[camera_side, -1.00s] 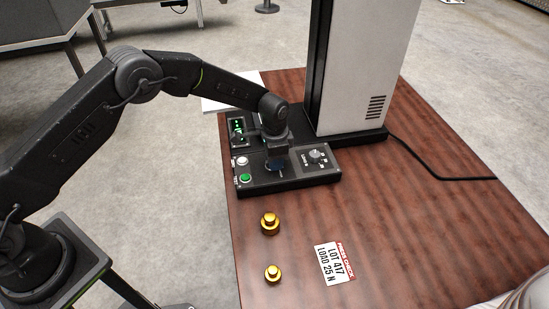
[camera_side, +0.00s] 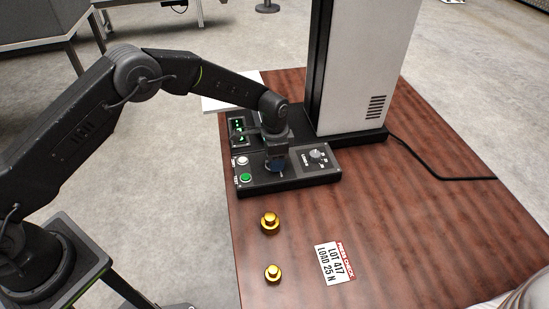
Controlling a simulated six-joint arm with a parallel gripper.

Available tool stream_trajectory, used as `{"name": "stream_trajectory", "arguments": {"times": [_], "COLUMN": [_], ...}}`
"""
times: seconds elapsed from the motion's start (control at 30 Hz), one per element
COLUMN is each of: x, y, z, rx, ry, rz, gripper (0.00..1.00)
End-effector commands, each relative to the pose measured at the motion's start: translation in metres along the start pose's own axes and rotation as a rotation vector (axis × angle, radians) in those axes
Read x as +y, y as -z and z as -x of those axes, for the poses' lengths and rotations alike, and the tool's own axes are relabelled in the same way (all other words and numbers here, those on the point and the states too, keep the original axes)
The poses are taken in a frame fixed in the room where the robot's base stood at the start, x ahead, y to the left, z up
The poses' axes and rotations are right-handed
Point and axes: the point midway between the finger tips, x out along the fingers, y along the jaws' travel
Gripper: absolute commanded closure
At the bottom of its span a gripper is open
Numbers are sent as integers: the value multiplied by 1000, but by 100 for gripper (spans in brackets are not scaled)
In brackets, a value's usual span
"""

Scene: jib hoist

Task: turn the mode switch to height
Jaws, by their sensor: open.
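The control panel (camera_side: 300,175) is a black box at the foot of a tall white and black column on the wooden table. A grey rotary knob (camera_side: 317,155) with small white markings is on its right part. I take it for the mode switch; its labels are too small to read. My gripper (camera_side: 277,166) is over the middle of the panel, left of the knob and apart from it. Its fingers point down and hide part of the panel. A white button (camera_side: 242,160) and a green button (camera_side: 245,178) are on the panel's left end.
A small display with green lights (camera_side: 238,127) is behind the buttons. Two brass weights (camera_side: 270,222) (camera_side: 273,273) and a label card (camera_side: 335,263) are in front. The tall column (camera_side: 365,70) blocks the space behind the panel. A black cable (camera_side: 440,175) runs right. The right tabletop is otherwise clear.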

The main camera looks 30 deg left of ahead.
Motion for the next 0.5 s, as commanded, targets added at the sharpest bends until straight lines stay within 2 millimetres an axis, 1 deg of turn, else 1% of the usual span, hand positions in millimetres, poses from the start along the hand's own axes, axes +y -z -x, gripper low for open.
{"name": "stream_trajectory", "arguments": {"times": [0.17,0.4,0.5], "x": [0,0,0], "y": [1,0,0], "z": [30,84,104], "rx": [4,4,4], "ry": [3,3,3], "rz": [0,0,0], "gripper": [51,51,51]}}
